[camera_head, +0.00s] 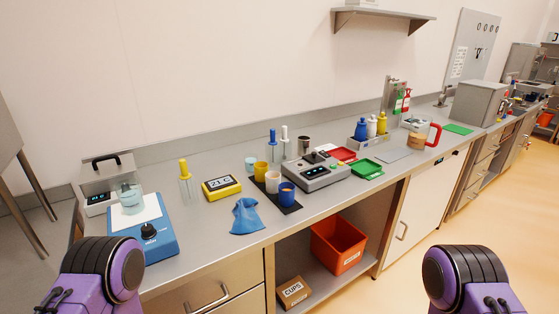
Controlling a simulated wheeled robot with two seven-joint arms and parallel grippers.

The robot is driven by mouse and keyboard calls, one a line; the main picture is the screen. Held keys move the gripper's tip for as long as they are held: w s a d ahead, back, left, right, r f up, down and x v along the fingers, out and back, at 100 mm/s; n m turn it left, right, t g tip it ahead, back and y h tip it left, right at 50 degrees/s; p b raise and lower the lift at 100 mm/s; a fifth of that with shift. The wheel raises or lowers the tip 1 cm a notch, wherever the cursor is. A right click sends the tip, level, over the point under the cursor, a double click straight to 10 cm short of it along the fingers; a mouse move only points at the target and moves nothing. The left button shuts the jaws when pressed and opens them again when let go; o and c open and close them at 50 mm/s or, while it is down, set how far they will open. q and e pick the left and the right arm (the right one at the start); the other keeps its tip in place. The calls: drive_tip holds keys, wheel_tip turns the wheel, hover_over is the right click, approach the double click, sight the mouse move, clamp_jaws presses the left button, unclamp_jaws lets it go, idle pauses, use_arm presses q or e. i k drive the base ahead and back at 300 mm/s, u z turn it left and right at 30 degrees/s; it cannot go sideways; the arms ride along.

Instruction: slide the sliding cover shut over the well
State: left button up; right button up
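I cannot clearly make out a sliding cover or a well at this size. Purple and black links of both my arms show at the bottom left and bottom right. Neither gripper shows in the head view.
A blue stirrer (146,240) with a beaker, yellow timer (221,187), blue cloth (247,216), cups on a black mat (287,208) and red and green trays (366,169) crowd the bench (208,238). An orange bin (336,245) stands below.

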sight(313, 158)
drive_tip(key=z, duration=0.4)
drive_tip(key=k, duration=0.5)
drive_tip(key=z, duration=0.9)
drive_tip(key=k, duration=0.75)
drive_tip(key=z, duration=0.75)
drive_tip(key=i, duration=1.95)
drive_tip(key=u, duration=0.65)
drive_tip(key=i, duration=1.15)
drive_tip(key=u, duration=1.5)
drive_tip(key=i, duration=0.95)
drive_tip(key=u, duration=0.95)
